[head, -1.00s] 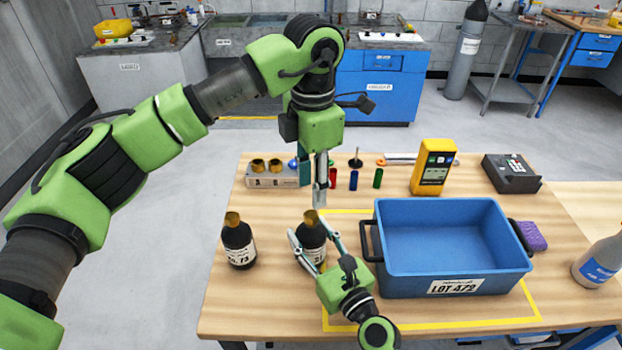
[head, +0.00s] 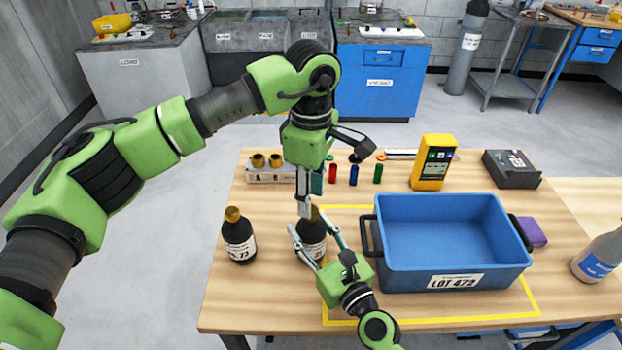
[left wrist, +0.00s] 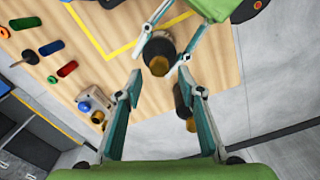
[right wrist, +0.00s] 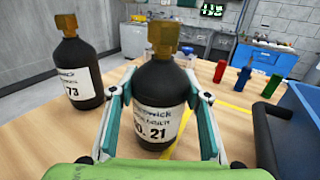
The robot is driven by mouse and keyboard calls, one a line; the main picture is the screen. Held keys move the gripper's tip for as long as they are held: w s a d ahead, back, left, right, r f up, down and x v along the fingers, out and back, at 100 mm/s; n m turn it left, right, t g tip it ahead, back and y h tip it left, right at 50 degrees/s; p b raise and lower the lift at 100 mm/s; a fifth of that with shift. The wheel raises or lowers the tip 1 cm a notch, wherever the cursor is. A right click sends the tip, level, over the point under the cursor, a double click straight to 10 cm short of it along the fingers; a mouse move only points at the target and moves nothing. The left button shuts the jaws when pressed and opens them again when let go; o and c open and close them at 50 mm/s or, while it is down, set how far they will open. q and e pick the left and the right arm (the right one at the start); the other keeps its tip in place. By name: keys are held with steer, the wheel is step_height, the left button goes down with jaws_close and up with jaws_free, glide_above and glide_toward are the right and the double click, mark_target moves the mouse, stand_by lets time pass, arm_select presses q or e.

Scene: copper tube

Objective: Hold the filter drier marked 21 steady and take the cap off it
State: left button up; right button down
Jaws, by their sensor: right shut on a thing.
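The filter drier marked 21 (right wrist: 158,105) stands upright on the table, a black bottle shape with a white label. Its brass cap (right wrist: 165,38) is on top; the cap also shows in the left wrist view (left wrist: 159,65). My right gripper (head: 318,240) is shut around the drier's body, a finger on each side (right wrist: 160,92). My left gripper (head: 304,208) is above the drier, pointing down, and partly hides its cap in the head view. In the left wrist view its fingers (left wrist: 165,85) are apart with nothing between them.
A second drier, marked 73 (head: 239,240), stands to the left with its cap on. A blue crate (head: 455,283) is close on the right. Behind are a block with two brass caps (head: 258,174), small coloured cylinders (head: 354,175) and a yellow meter (head: 433,165).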

arm_select(q)
steer(key=shift+f, duration=1.5)
steer(key=shift+c, duration=0.2)
jaws_close()
steer(key=n, duration=0.9)
steer(key=shift+s, duration=0.1)
steer(key=shift+r, duration=0.15)
steer(key=shift+r, duration=0.95)
steer(key=shift+r, duration=0.1)
